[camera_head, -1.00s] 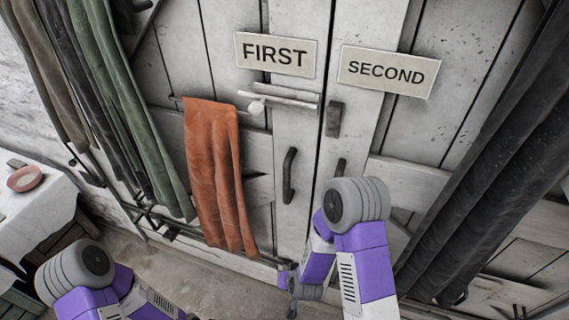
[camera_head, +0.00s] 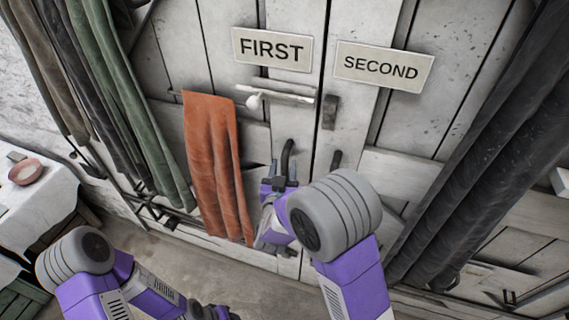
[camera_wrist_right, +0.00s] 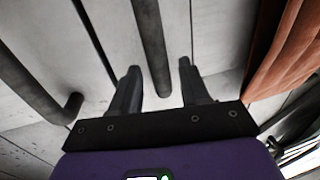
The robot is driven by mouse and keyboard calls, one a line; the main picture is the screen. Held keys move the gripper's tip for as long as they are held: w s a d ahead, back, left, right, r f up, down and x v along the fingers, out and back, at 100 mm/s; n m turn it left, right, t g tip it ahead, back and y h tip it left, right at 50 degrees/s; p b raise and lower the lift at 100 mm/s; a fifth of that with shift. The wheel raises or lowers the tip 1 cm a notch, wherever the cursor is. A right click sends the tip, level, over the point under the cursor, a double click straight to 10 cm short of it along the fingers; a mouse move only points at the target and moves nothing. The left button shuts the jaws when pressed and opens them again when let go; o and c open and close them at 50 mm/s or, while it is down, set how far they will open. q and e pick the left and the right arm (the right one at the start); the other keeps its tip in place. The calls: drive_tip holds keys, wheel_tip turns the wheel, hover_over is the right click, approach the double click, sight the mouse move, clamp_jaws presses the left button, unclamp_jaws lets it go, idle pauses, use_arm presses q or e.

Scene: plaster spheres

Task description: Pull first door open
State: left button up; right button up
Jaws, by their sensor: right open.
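The first door (camera_head: 262,135) is a whitish plank door under a sign reading FIRST (camera_head: 272,48). It looks closed against its neighbour. Its dark vertical handle (camera_head: 287,156) is partly hidden by my right gripper (camera_head: 280,182). In the right wrist view, this handle (camera_wrist_right: 151,40) runs between the two open fingers of my right gripper (camera_wrist_right: 158,75), with gaps on both sides. The fingers are not closed on it. My left arm (camera_head: 80,255) is at the lower left; a small part near the bottom edge may be its gripper, whose jaws are unclear.
The SECOND sign (camera_head: 383,67) marks the neighbouring door, with its own dark handle (camera_head: 335,160). An orange cloth (camera_head: 210,165) hangs just left of the first handle. A white bar latch (camera_head: 275,94) sits above. Dark drapes (camera_head: 490,140) hang right; a table (camera_head: 35,205) stands left.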

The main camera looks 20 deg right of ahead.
drive_tip(key=shift+x, duration=1.05)
drive_tip(key=shift+c, duration=0.3)
clamp_jaws()
